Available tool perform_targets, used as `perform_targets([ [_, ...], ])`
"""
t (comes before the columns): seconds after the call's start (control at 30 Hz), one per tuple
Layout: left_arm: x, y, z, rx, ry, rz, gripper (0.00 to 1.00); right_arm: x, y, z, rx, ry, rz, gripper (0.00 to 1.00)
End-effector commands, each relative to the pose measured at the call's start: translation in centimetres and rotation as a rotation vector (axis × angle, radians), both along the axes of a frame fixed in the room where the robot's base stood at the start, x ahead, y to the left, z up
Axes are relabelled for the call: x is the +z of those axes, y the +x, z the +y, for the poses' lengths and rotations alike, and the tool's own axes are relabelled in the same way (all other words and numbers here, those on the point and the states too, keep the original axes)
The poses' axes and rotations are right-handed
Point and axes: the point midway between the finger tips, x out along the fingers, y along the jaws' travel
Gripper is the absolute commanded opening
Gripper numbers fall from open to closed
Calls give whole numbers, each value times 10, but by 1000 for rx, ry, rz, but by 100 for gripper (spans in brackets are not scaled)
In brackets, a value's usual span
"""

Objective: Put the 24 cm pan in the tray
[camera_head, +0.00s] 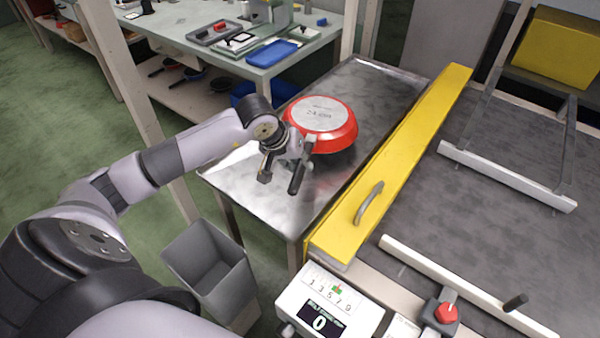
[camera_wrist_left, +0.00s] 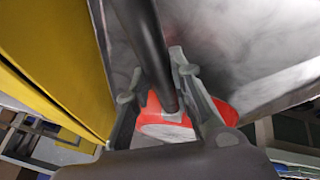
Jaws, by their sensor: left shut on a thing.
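The red pan (camera_head: 338,133) is upside down over the metal table in the head view, its pale base, marked 24 cm, facing up. I cannot tell whether its rim touches the table. My left gripper (camera_head: 297,160) is at the pan's near left side, shut on its dark handle. In the left wrist view, the handle (camera_wrist_left: 150,45) runs between the fingers (camera_wrist_left: 158,75), and part of the red pan (camera_wrist_left: 225,110) shows behind them. A flat blue tray (camera_head: 272,54) lies on the back bench; I cannot tell whether it is the task's tray. My right gripper is not in view.
The metal table (camera_head: 385,85) has clear surface around the pan. A yellow barrier (camera_head: 400,155) with a handle borders it on the right, beside a dark conveyor (camera_head: 480,230). A grey bin (camera_head: 205,262) stands in front. A control box (camera_head: 325,310) is at the near edge.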

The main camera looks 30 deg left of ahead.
Motion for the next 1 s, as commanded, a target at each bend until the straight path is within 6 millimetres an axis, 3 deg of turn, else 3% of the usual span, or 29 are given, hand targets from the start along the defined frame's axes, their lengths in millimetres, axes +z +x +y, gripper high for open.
perform_targets([
  [0.23, -31, 1, -1, -1, -2, -4, 0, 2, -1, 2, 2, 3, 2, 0],
  [0.47, -36, 1, 0, 0, 2, -6, 0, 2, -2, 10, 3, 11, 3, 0],
  [0.5, -40, -1, 0, 0, 1, 4, 22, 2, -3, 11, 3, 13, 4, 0],
  [0.8, -39, -1, 0, 0, 0, 2, 41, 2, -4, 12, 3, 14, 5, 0],
  [1.0, -39, -1, 0, 0, 0, 2, 41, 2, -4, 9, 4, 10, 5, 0],
])
